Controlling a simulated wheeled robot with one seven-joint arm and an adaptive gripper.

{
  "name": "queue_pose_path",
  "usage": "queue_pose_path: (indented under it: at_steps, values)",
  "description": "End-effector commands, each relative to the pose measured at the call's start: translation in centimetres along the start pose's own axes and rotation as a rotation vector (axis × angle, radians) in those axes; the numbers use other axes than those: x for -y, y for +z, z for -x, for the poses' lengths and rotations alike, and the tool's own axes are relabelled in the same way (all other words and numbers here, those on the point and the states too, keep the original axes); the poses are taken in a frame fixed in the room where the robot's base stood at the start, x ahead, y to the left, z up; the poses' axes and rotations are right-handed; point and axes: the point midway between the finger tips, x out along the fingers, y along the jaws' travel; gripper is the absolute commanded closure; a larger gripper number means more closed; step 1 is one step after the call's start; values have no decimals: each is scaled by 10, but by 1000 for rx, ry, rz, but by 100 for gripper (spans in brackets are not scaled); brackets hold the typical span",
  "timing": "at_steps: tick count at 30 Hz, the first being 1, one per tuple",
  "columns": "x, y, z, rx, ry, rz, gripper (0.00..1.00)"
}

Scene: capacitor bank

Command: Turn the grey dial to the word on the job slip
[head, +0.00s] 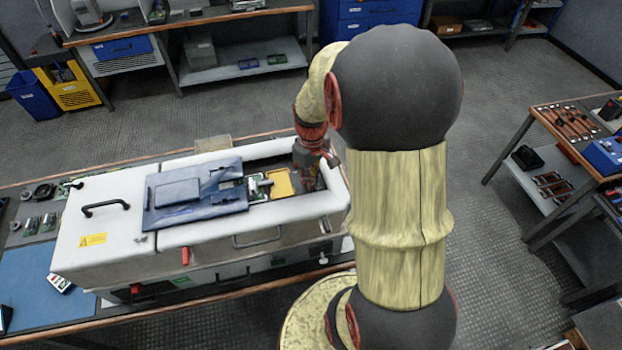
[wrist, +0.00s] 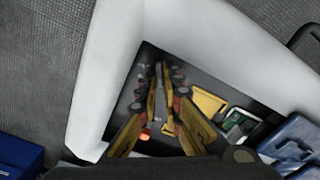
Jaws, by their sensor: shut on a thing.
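My gripper (wrist: 162,80) reaches down into the open right end of a white cabinet (head: 120,215). In the wrist view its two fingers are close together around a narrow grey piece (wrist: 160,97), which looks like the grey dial. The fingers hide most of it, and no words or pointer can be read. In the head view my gripper (head: 307,178) is small and dark at the opening, and the dial cannot be made out there. I cannot pick out a job slip with a readable word.
The cabinet's white rim (wrist: 112,75) closely surrounds my gripper. A yellow piece (head: 281,183) and a green-and-white part (head: 258,186) lie beside it in the opening. A dark blue panel (head: 195,194) lies on the cabinet top. A small orange spot (wrist: 145,136) shows near the left finger.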

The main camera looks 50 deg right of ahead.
Motion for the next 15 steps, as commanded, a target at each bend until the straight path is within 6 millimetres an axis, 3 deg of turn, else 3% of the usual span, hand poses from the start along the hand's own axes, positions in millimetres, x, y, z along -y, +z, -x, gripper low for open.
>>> queue_pose_path:
  at_steps: [15]
  values:
    - [-3, 1, 1, 0, 0, -489, 100]
